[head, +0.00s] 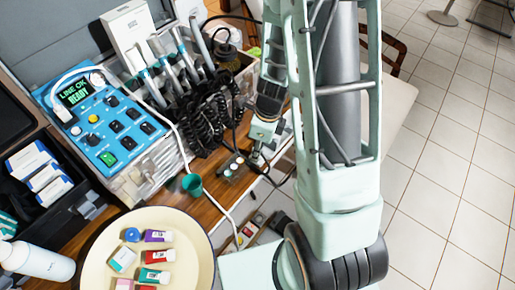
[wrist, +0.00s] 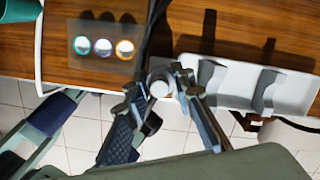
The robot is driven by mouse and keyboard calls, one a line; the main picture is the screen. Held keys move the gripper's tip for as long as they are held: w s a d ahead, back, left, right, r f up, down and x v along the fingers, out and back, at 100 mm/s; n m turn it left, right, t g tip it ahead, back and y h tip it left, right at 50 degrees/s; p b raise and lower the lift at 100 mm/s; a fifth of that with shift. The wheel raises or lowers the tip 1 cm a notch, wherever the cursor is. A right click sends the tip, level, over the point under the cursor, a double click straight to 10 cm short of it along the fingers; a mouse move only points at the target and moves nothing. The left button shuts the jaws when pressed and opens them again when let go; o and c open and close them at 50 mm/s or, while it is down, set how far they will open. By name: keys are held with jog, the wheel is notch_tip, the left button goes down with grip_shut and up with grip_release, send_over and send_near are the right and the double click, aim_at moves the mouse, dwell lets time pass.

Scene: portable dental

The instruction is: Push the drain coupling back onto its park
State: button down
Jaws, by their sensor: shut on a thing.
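My gripper (wrist: 161,92) is shut on the drain coupling (wrist: 160,82), a pale grey round piece between the fingertips in the wrist view. A dark hose (wrist: 156,28) runs up the picture from behind it. The coupling is at the edge of the wooden counter, beside a white bracket (wrist: 232,82) with grey uprights. I cannot tell which part is the park, or whether the coupling touches it. In the head view my gripper (head: 257,156) is low at the counter's right edge, and the coupling is too small to make out.
A plate with three round ports (wrist: 102,47) lies on the counter left of the gripper; it also shows in the head view (head: 232,167). Black coiled hoses (head: 208,115), a blue control unit (head: 105,118) and a green cup (head: 192,184) stand nearby. Tiled floor lies beyond the edge.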

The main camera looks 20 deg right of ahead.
jog(key=shift+f, duration=0.15)
jog(key=c, duration=1.6)
grip_release()
jog(key=r, duration=0.4)
jog(key=d+r, duration=0.1)
jog(key=r, duration=0.3)
jog(key=s+r, duration=0.1)
jog(key=r, duration=0.3)
jog(key=shift+d, duration=0.25)
